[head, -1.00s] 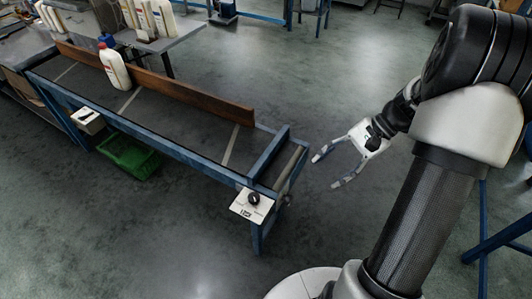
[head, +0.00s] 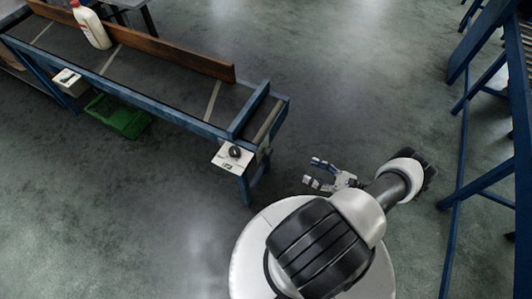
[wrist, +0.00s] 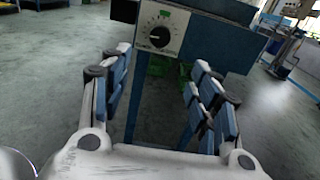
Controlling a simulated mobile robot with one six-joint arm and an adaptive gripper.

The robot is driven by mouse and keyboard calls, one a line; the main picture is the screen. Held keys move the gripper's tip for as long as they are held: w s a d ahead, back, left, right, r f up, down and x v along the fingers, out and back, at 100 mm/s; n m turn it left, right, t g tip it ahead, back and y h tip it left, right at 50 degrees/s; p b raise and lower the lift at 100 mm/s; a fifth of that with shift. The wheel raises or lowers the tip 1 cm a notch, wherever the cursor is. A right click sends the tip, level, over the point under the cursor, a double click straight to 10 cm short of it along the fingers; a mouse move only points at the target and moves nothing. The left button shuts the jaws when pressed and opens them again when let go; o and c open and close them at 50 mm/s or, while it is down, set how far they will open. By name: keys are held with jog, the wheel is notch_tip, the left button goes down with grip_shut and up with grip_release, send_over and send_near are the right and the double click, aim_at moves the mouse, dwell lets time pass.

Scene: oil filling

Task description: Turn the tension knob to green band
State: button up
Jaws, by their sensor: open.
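The tension knob (head: 235,152) is a dark round knob on a white panel (head: 226,162) at the near end of the conveyor. In the wrist view the knob (wrist: 160,37) faces me, with scale marks around it and a small green band (wrist: 164,13) above it. Where its pointer stands is too small to tell. My gripper (head: 313,172) is open and empty, to the right of the panel and apart from it. In the wrist view the fingers (wrist: 160,75) stand wide apart, with the knob beyond and above the gap.
The conveyor (head: 165,85) has blue rails and a brown side board (head: 150,44). A white bottle with a red cap (head: 91,26) stands on it. A green crate (head: 118,116) lies below. A blue frame (head: 480,130) stands at the right. The floor between is clear.

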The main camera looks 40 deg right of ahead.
aim_at(267, 152)
jog(key=x, duration=1.7)
jog(key=shift+w+f, duration=0.15)
jog(key=shift+a, duration=0.15)
jog(key=c, duration=1.1)
